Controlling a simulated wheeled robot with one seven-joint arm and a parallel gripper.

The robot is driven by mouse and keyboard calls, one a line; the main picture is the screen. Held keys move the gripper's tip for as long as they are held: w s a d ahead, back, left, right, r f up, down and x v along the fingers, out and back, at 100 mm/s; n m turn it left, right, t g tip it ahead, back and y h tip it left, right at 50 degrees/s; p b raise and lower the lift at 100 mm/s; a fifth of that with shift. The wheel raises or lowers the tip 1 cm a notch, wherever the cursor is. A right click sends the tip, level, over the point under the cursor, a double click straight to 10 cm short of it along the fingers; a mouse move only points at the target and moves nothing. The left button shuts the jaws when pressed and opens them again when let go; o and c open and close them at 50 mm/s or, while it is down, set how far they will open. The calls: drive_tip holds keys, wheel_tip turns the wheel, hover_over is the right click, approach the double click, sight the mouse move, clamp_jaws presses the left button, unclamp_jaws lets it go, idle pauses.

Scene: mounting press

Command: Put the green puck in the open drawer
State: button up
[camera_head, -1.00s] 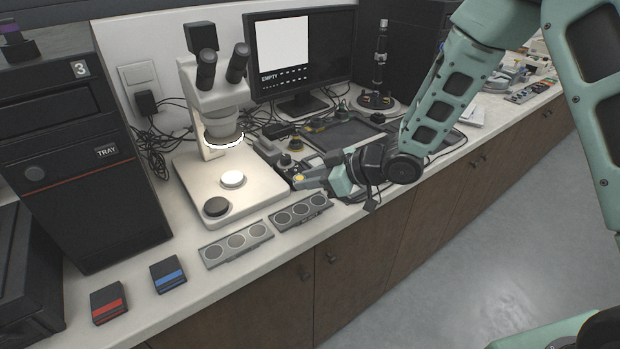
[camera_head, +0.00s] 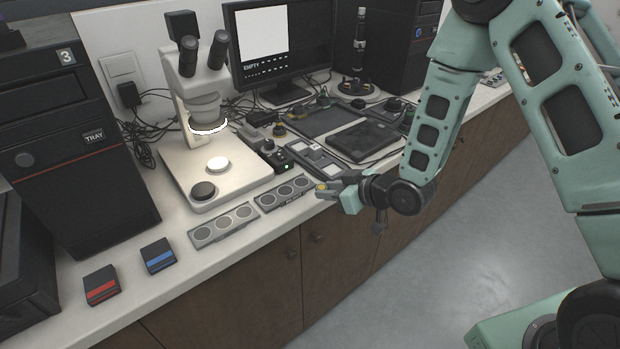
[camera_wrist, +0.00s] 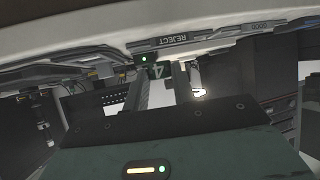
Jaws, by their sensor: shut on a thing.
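My gripper (camera_head: 324,188) is out by the front edge of the bench, just right of the right-hand three-hole strip. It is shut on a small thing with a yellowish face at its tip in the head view. In the wrist view a dark green piece marked "4" (camera_wrist: 157,72) shows between the two fingers; I take it for the green puck, mostly hidden by the fingers. I see no open drawer in either view; the cabinet fronts (camera_head: 270,285) under the bench that show look shut.
Two grey three-hole strips (camera_head: 222,226) lie along the bench front, left of my gripper. Red (camera_head: 101,286) and blue (camera_head: 158,256) blocks lie front left. Floor (camera_head: 420,290) is clear.

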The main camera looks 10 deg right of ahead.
drive_tip(key=s+d+f+m+t+h, duration=0.2)
drive_tip(key=d+f+m+h, duration=0.5)
drive_tip(key=d+f, duration=0.5)
drive_tip(key=d, duration=0.2)
drive_tip(key=shift+d+f+m+t+h, duration=0.3)
drive_tip(key=shift+d+m+h, duration=0.05)
drive_tip(key=shift+m+h, duration=0.05)
drive_tip(key=shift+s, duration=0.15)
